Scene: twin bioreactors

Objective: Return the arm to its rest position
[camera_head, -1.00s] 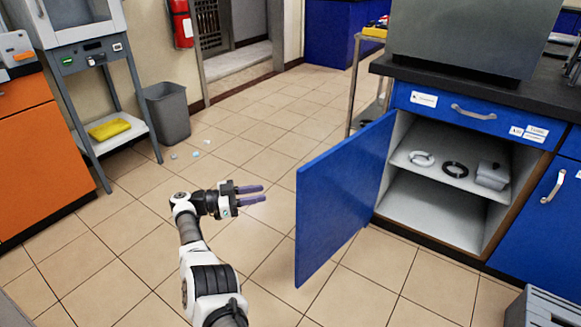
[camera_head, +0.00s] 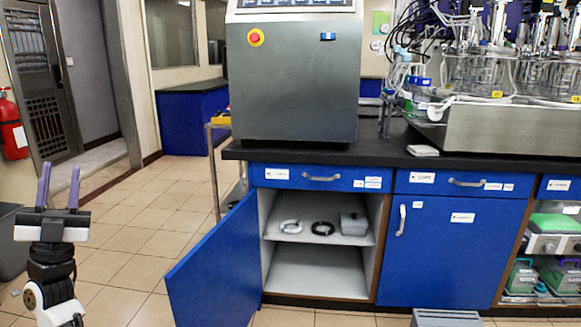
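My arm (camera_head: 52,290) shows at the lower left of the head view, standing upright. My gripper (camera_head: 58,186) points up, with its two purple fingers apart and nothing between them. It is over the tiled floor, to the left of the open blue cabinet door (camera_head: 215,270) and apart from it. The lower part of my arm is cut off by the frame edge.
The open cabinet holds a white ring (camera_head: 291,226), a black ring (camera_head: 323,228) and a grey box (camera_head: 354,224) on its shelf. A grey bin (camera_head: 10,245) and a red extinguisher (camera_head: 12,128) are at left. A grey crate (camera_head: 450,318) lies at the bottom.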

